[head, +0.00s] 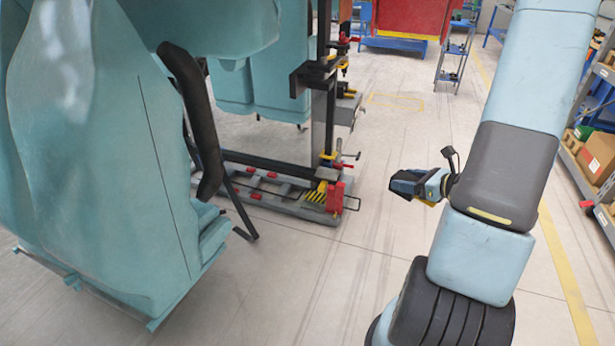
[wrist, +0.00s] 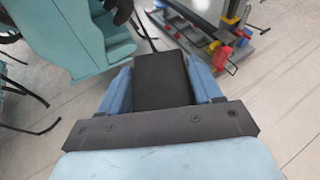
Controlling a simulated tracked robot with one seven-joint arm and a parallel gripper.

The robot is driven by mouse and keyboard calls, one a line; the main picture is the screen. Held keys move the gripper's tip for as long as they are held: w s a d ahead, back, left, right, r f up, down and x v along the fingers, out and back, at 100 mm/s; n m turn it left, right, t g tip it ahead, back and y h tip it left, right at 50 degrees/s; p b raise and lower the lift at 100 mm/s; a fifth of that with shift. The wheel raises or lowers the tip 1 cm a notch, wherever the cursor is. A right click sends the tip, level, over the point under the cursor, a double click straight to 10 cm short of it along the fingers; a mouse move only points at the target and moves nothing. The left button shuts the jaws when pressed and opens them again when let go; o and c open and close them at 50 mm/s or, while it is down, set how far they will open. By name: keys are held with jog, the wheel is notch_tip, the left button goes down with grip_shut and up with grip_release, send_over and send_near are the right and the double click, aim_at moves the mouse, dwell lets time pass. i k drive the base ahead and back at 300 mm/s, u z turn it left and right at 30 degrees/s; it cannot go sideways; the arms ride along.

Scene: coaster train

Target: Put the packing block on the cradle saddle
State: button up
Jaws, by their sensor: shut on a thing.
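My gripper (wrist: 160,75) is shut on a dark, box-shaped block, the packing block (wrist: 162,82), held between its two blue fingers in the wrist view. In the head view my gripper (head: 420,186) is at right of centre, above open floor and apart from the fixture; the block is hard to make out there. The grey fixture base (head: 275,200) with a black post stands left of the gripper. It carries red and yellow clamp parts (head: 335,195), which also show in the wrist view (wrist: 222,52). I cannot tell which part of it is the cradle saddle.
A large teal coaster car body (head: 90,150) fills the left of the head view, with a black bar (head: 195,115) hanging beside it. Shelving with boxes (head: 600,150) lines the right edge. A blue cart (head: 453,55) stands further back. The floor between is clear.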

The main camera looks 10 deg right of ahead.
aim_at(329, 176)
jog(key=u, duration=0.25)
jog(key=i, duration=1)
jog(key=z, duration=0.25)
